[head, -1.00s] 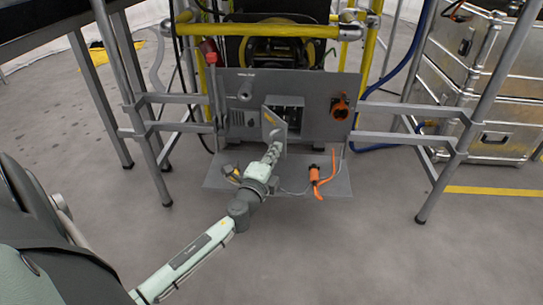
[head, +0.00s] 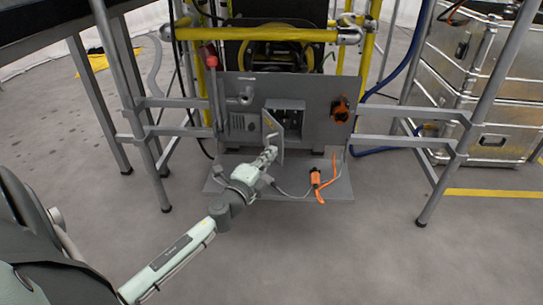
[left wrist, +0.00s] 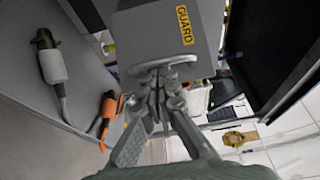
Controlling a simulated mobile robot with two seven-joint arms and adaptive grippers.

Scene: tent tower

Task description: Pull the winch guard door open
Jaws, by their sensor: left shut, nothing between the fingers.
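The winch guard door (head: 272,134) is a small grey panel on the grey front panel (head: 240,88). It stands swung outward, hinged at its right side or left side, which I cannot tell for sure, and the opening (head: 287,118) beside it shows. In the left wrist view the door (left wrist: 145,32) fills the top middle, with a yellow GUARD label (left wrist: 185,25). A pale rounded handle (left wrist: 165,64) sits at its lower edge. My left gripper (head: 270,151) is at the handle. Its fingers (left wrist: 160,78) are shut close together against or just below the handle, with nothing clearly between them.
An orange connector (head: 315,178) with a cable lies on the grey base plate (head: 335,188). An orange socket (head: 340,107) is on the front panel. Metal frame legs (head: 150,165) stand left and right. Silver cases (head: 500,130) stand at the right. The floor in front is clear.

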